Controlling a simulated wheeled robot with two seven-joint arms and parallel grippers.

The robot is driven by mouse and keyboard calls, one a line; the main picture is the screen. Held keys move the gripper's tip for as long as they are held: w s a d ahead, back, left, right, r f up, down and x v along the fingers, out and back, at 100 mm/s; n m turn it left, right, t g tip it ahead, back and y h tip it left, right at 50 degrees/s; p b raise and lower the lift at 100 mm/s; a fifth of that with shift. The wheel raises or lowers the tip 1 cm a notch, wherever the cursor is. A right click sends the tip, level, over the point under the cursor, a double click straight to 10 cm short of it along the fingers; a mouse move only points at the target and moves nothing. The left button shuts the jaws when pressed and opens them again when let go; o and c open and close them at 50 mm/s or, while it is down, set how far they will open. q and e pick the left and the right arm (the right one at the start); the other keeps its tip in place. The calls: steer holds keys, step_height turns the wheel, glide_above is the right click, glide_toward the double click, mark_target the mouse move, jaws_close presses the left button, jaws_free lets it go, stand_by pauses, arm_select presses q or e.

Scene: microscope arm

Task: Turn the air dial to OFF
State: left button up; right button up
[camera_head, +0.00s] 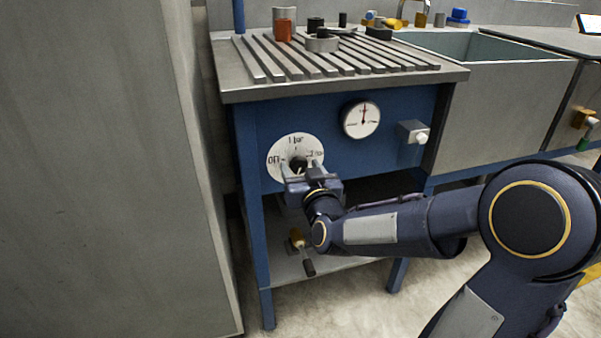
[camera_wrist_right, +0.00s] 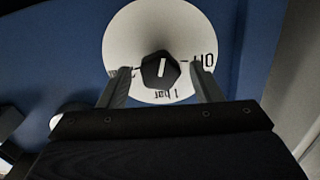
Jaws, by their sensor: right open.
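The air dial is a white round plate (camera_head: 281,148) with a black knob (camera_head: 299,163) on the blue front panel. In the head view the plate reads "1 bar" at the top and what looks like "OFF" at the left. In the right wrist view the knob (camera_wrist_right: 160,69) carries a white line pointing toward the "1 bar" mark. My right gripper (camera_head: 302,166) is open at the dial, and its fingers (camera_wrist_right: 163,84) stand on either side of the knob with gaps. Whether they reach knob depth is unclear. My left gripper is out of view.
A round pressure gauge (camera_head: 361,119) and a grey box with a white knob (camera_head: 414,132) sit right of the dial. The slatted bench top (camera_head: 345,60) holds small parts above. A grey wall (camera_head: 95,170) stands close on the left. A lower shelf (camera_head: 335,266) holds a small tool.

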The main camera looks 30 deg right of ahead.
steer(key=shift+w, duration=0.3)
steer(key=c, duration=1)
